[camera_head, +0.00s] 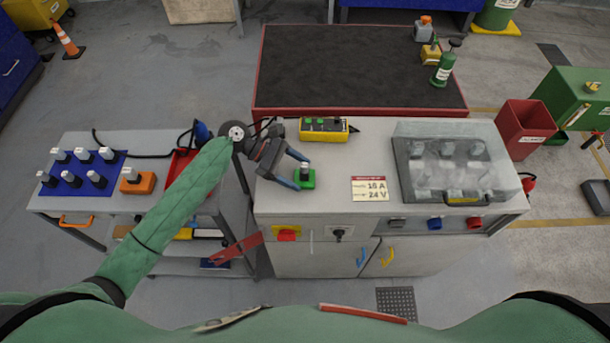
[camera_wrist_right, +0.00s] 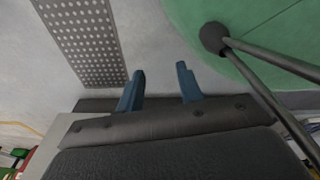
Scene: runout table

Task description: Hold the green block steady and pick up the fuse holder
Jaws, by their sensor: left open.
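The green block (camera_head: 307,183) sits on the grey bench top, near its left end. A small grey-and-dark piece, which looks like the fuse holder (camera_head: 305,168), stands upright in it. My left gripper (camera_head: 301,172) is open, with its blue fingers reaching from the left to the block, one on the far side and one on the near side. I cannot tell whether they touch it. My right gripper (camera_wrist_right: 160,72) shows in the right wrist view, its two blue fingers apart with nothing between them, above the floor.
A label plate (camera_head: 370,189) and a clear-lidded case (camera_head: 455,162) are to the right. The left cart holds a blue mat (camera_head: 74,187) with several similar pieces and an orange block (camera_head: 139,183).

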